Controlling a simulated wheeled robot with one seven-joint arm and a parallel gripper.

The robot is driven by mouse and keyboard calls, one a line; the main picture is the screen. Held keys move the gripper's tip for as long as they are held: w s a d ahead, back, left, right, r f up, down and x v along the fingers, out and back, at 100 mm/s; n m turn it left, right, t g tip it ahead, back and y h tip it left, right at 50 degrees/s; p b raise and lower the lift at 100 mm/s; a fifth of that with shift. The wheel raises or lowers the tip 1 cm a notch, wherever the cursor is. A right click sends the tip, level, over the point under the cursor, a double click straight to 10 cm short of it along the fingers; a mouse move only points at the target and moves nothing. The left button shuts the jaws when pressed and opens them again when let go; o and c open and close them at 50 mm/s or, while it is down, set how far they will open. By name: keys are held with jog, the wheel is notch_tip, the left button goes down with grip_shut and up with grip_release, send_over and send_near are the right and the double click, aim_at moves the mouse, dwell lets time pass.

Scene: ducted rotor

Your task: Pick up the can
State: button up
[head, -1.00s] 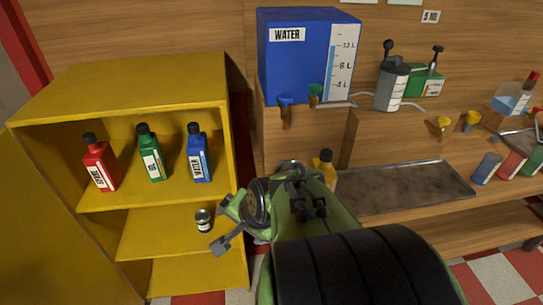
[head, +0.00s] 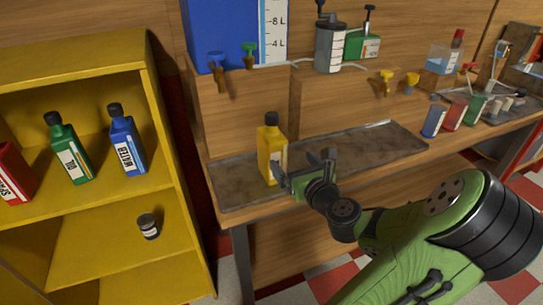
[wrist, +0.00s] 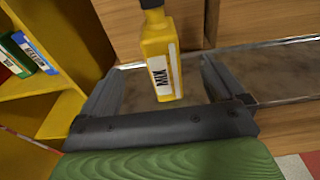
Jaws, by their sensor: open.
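A yellow bottle-shaped can (head: 270,150) with a black cap and a white label stands upright on the metal tray at the bench's left end. In the wrist view the yellow can (wrist: 160,58) reads "MIX" and shows between the two finger lines, with gaps on both sides. My gripper (head: 305,172) is open and empty, just in front and to the right of this can in the head view. A small dark jar-like can (head: 148,226) with a pale label stands on the yellow cabinet's middle shelf, away from my gripper.
The metal tray (head: 370,147) is bare right of the yellow can. The yellow cabinet (head: 95,65) holds red, green (head: 68,150) and blue (head: 126,142) bottles. A wooden step with funnels (head: 386,80) rises behind. Small bottles (head: 433,120) stand at the right.

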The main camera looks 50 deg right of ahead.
aim_at(278, 149)
jog(key=x, duration=0.3)
jog(key=p+x, duration=0.1)
jog(key=x, duration=0.2)
jog(key=p+x, duration=0.1)
jog(key=x, duration=0.2)
jog(key=shift+w+f, duration=0.2)
jog(key=shift+f, duration=0.1)
jog(key=b+x, duration=0.1)
jog(key=x, duration=0.4)
jog(key=shift+w+d+f, duration=0.15)
jog(key=shift+w, duration=0.05)
jog(key=c, duration=1.5)
